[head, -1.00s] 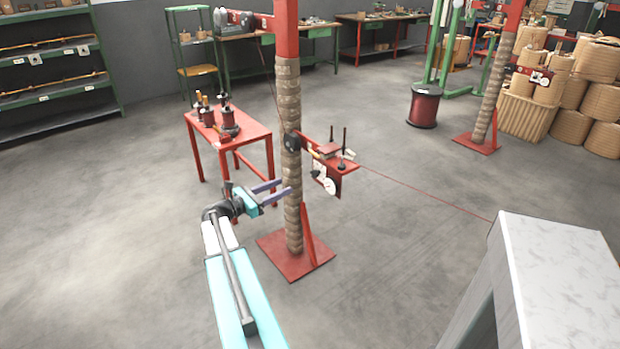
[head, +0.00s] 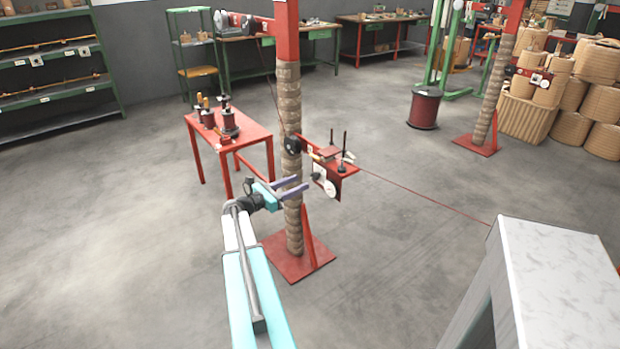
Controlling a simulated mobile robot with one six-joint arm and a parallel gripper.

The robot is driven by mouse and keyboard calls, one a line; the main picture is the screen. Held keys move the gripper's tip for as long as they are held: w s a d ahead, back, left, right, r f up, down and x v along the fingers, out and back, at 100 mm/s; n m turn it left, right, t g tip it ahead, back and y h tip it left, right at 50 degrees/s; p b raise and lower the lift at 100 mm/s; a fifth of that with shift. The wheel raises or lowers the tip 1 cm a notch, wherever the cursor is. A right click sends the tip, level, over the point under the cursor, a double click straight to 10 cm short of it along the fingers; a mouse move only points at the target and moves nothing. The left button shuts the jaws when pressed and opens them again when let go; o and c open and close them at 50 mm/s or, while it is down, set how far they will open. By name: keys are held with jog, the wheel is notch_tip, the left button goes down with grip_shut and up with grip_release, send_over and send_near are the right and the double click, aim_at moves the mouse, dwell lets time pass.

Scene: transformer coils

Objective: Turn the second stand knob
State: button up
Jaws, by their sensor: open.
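The near stand has a red upper post, a lower part wrapped in tan cord (head: 288,95) and a red base plate (head: 312,262). A dark round knob (head: 291,145) sits on the post where a red bracket (head: 335,165) reaches out to the right. A pale round dial (head: 330,189) hangs below the bracket. My gripper (head: 304,183) is open and empty. Its two purple fingers point right and overlap the wrapped post in the picture, below the knob. I cannot tell whether they touch the post. A second, similar stand (head: 490,110) stands farther back on the right.
A red table (head: 252,135) with coils stands left behind the post. A thin red wire (head: 430,188) runs from the bracket toward the grey-white cabinet (head: 560,265) at front right. Open floor lies between the stands. Green shelves (head: 40,85) line the left.

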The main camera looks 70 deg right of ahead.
aim_at(313, 177)
jog(key=shift+p+x, duration=0.45)
jog(key=shift+x, duration=2.9)
jog(key=c, duration=1)
